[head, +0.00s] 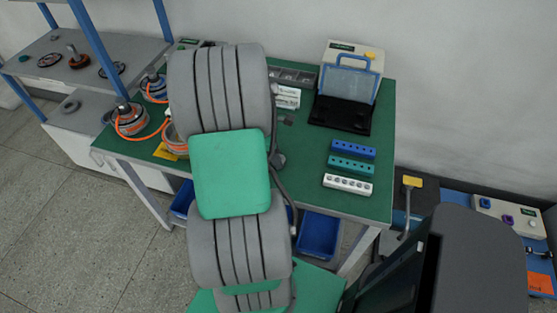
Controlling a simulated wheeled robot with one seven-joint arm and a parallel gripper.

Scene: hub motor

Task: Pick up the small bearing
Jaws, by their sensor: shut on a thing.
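My gripper is not in view; my own grey and green arm covers the middle of the head view and hides whatever lies behind it. I cannot make out the small bearing for certain. A small grey ring (71,106) lies on the lower shelf at the left, but it is too small to identify. Motor parts with orange cables, including one round motor part (131,119), stand on the left side of the green workbench (301,193).
Blue, teal and white socket blocks (348,184) sit on the bench's right side. A shelf (38,71) holding several small parts stands at the left. Blue bins (318,236) are below the bench. Open floor lies front left.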

